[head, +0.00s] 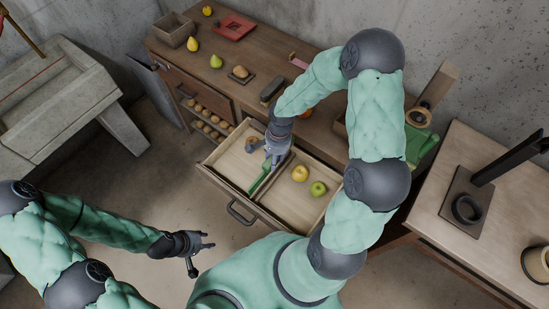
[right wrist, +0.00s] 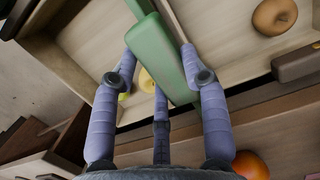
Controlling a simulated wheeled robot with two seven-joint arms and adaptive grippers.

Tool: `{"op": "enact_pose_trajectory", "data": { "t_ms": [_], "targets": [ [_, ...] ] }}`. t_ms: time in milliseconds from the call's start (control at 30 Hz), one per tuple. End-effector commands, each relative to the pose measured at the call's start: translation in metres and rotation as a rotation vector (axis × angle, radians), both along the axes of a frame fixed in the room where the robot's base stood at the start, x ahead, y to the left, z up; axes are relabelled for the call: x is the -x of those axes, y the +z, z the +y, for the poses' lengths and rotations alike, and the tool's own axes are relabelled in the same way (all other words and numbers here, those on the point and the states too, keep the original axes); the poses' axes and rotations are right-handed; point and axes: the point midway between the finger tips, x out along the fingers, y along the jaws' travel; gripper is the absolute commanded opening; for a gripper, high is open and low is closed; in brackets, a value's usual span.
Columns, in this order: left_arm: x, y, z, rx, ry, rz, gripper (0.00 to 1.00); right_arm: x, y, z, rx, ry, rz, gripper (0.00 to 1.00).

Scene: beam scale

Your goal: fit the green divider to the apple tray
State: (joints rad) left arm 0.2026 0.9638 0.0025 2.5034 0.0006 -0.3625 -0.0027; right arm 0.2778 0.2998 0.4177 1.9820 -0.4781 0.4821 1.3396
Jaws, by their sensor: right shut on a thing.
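The apple tray (head: 218,178) looks like an open, pale wooden drawer pulled out of the brown cabinet. A yellow apple (head: 300,173) and a green apple (head: 318,188) lie in its right half. The green divider (head: 261,180) runs front to back across its middle; I cannot tell whether it is seated. My right gripper (head: 274,157) is shut on the divider. The right wrist view shows the divider (right wrist: 158,55) between its fingers, with the apples partly hidden behind. My left gripper (head: 207,243) is open and empty, in front of the drawer at left.
A round brown object (head: 251,144) lies in the drawer's left rear. The cabinet top (head: 205,60) holds pears, a red tray (head: 233,27) and a box (head: 174,31). A side table (head: 440,205) with a black stand is at right. My right arm crosses above the drawer's right side.

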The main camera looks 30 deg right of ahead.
Motion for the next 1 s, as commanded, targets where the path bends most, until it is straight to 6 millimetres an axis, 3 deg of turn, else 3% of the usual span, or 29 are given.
{"op": "enact_pose_trajectory", "data": {
  "t_ms": [533, 1000],
  "targets": [
    [0.000, -0.045, 0.000, 0.000, 0.000, 0.000, 0.40, 0.000, -0.047, 0.000, 0.000, 0.000, 0.000, 0.00],
    [0.000, -0.049, 0.000, 0.000, 0.000, 0.000, 0.40, 0.000, -0.052, 0.000, 0.000, 0.000, 0.000, 0.00]
  ]
}}
